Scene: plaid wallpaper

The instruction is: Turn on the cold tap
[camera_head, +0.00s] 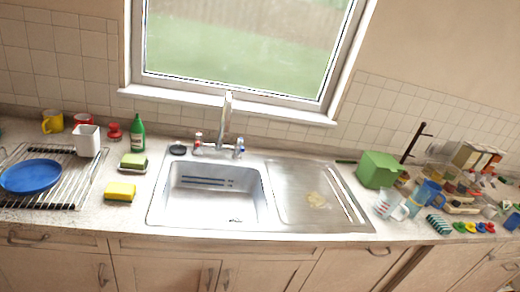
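A steel sink (212,192) is set in the counter under the window. A tall chrome faucet (225,115) stands behind the basin. A tap with a red mark (198,142) is at its left, and a tap with a blue mark (239,147), the cold tap by its colour, is at its right. Whether either is turned cannot be told at this size. No water stream is visible in the basin. My gripper is not in view.
A drying rack (84,184) with a blue plate (30,176), sponges (120,191) and a green bottle (138,136) are left of the sink. The drainboard (290,185) is mostly bare. A green box (379,170), a glass mug (386,203) and clutter stand on the right.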

